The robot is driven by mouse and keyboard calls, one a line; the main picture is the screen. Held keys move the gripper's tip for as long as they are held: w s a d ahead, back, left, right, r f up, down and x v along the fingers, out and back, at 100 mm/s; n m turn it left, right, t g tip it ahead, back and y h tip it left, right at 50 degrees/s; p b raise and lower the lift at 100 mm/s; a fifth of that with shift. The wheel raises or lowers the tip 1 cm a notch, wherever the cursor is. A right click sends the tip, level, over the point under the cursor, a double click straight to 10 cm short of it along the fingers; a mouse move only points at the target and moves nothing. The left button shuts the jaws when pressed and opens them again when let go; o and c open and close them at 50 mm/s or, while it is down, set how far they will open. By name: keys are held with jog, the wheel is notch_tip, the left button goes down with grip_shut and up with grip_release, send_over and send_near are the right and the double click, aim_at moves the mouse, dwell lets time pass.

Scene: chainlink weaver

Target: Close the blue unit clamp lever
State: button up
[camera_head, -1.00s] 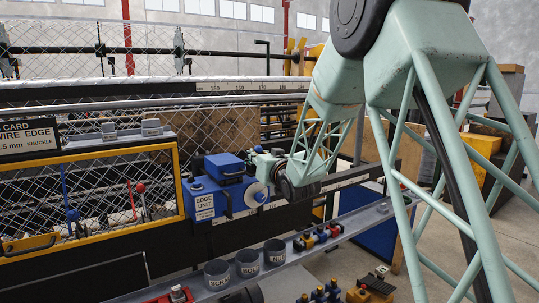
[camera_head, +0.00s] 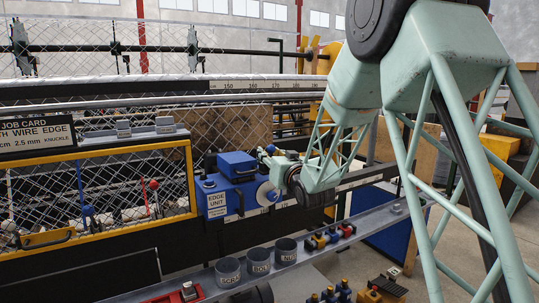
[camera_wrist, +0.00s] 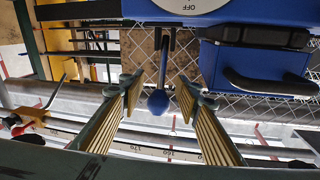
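The blue edge unit (camera_head: 212,203) is mounted on the front of the weaver, with a pale round dial (camera_head: 267,193) on its right side. In the wrist view the blue unit (camera_wrist: 225,40) fills the top right, and part of the dial reads OFF (camera_wrist: 188,5). A dark lever (camera_wrist: 158,62) with a blue ball knob (camera_wrist: 158,102) hangs down from the top. My gripper (camera_wrist: 162,88) is open, with one ribbed finger on each side of the knob and visible gaps to both. In the head view my gripper (camera_head: 272,160) is just right of the unit; its fingers are hard to make out.
A black handle (camera_wrist: 270,85) on a blue block is right of my fingers in the wrist view. Chain-link mesh and a numbered rail lie behind. In the head view a shelf with grey cups (camera_head: 258,262) runs below, and a yellow-framed guard (camera_head: 193,170) stands left.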

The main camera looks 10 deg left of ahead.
jog(key=shift+s, duration=0.1)
jog(key=v, duration=1.2)
dwell(0.4)
jog(key=s+d+r+m+g+h, duration=0.1)
jog(key=s+d+m+g+h, duration=0.4)
jog(key=s+d, duration=1.75)
jog(key=s+d+f+g+h, duration=0.1)
jog(key=s+g, duration=0.1)
jog(key=s, duration=1.1)
jog(key=s+d+f+g+h, duration=0.1)
jog(key=s+f+g, duration=0.1)
jog(key=s, duration=1)
jog(key=s+d+f+n+g+h, duration=0.1)
jog(key=s+d+g, duration=0.1)
jog(key=s, duration=1.1)
jog(key=shift+s+f+g+p, duration=0.25)
jog(key=shift+s+g+p, duration=0.1)
jog(key=shift+g, duration=0.35)
